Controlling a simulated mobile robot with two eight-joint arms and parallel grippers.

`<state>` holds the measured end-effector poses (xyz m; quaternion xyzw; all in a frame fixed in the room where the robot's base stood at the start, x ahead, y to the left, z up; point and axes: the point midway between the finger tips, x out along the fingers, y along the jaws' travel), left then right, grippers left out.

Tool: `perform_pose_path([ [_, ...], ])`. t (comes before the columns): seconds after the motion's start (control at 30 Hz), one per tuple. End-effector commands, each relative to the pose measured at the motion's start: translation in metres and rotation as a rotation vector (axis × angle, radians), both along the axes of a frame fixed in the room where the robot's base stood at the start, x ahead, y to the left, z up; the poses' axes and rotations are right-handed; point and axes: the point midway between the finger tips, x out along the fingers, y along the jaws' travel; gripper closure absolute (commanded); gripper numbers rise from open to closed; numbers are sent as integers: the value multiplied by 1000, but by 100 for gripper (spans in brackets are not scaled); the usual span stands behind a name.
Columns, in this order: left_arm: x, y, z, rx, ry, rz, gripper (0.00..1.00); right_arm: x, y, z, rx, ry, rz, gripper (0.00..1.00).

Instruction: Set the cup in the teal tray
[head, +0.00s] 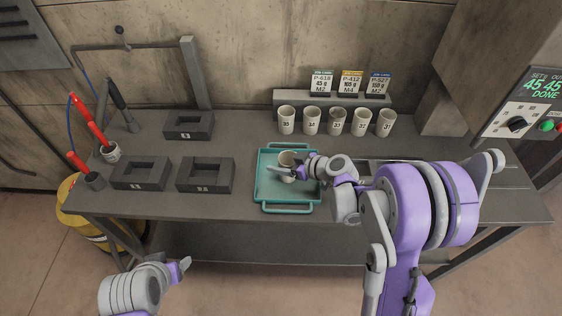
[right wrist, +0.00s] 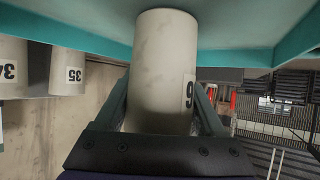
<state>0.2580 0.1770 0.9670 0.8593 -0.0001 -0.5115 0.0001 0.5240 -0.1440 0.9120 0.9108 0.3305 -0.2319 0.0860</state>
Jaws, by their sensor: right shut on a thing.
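The cup (head: 287,158) is pale and cylindrical, with part of a number label showing in the right wrist view (right wrist: 165,70). It is upright inside the outline of the teal tray (head: 262,196). In the right wrist view, the tray (right wrist: 232,57) lies against the cup's end; I cannot tell whether they touch. My right gripper (head: 292,171) is shut on the cup, one finger on each side, and hides part of it in the head view. My left gripper (head: 182,268) is in front of the bench, away from the tray; its jaw opening is unclear.
Several numbered cups (head: 312,121) stand in a row behind the tray, below label cards (head: 350,82). Dark block holders (head: 205,175) lie left of the tray. Red-handled tools (head: 90,122) stand at the far left. A control box (head: 522,115) is at the right.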

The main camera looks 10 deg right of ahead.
Motion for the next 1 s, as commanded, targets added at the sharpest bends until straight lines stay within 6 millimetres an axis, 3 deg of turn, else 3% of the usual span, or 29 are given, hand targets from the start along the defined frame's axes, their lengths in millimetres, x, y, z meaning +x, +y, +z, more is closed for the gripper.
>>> perform_pose_path([
  [0.03, -1, 0, -3, 0, 3, 0, 36, -1, 0, -4, 0, 2, 0, 87],
  [0.07, -1, 0, -3, 0, 2, 0, 36, -1, 0, -3, -1, 1, 0, 25],
  [0.2, -1, 0, -2, 0, 2, 0, 36, 0, 0, -2, 0, 0, 0, 0],
  [0.53, 1, 0, 3, 0, -3, 0, 36, 0, -1, 4, 0, -1, -1, 0],
  [1.0, 1, 0, 2, 0, -2, 0, 36, -62, -53, 46, 0, 0, -4, 0],
])
